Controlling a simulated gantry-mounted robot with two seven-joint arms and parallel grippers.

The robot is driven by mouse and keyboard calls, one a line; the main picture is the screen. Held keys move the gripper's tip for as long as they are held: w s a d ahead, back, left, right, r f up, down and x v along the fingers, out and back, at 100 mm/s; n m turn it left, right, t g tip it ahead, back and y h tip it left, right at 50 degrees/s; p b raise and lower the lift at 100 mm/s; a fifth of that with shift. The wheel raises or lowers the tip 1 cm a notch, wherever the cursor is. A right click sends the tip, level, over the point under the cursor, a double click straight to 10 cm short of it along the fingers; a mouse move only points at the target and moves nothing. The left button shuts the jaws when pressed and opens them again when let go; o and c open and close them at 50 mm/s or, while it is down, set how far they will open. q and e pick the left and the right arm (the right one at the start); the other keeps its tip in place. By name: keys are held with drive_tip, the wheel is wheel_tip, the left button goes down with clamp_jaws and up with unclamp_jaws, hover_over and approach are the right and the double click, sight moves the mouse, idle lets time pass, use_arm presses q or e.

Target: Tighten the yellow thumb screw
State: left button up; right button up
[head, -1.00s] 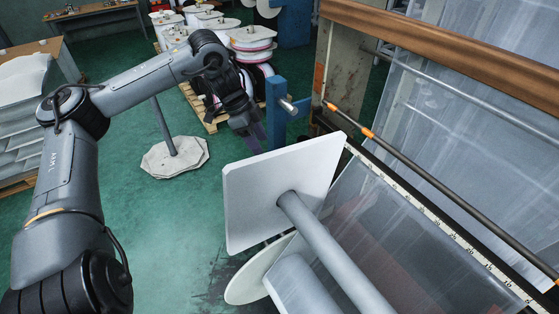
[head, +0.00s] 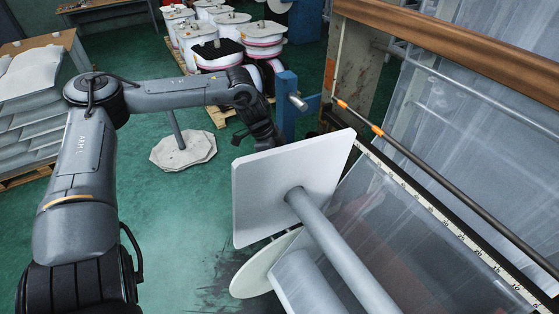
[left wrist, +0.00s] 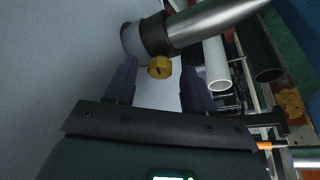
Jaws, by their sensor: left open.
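The yellow thumb screw (left wrist: 160,68) shows in the left wrist view. It sticks out from a black collar (left wrist: 155,36) around a metal shaft (left wrist: 210,24), beside a pale flat plate (left wrist: 70,50). My left gripper (left wrist: 158,76) is open, with one finger on each side of the screw; I cannot tell whether either finger touches it. In the head view my left gripper (head: 266,138) is at the far upper edge of the white square plate (head: 285,195), which hides its fingertips. The screw is hidden there. My right gripper is not in view.
A blue post (head: 287,105) stands close behind my left gripper. A grey roller (head: 345,250) runs from the plate toward the front. Film spools (head: 220,50) stand on a pallet at the back. The green floor at left is open around a pale weighted base (head: 183,152).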

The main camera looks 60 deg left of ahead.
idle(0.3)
use_arm(q)
clamp_jaws()
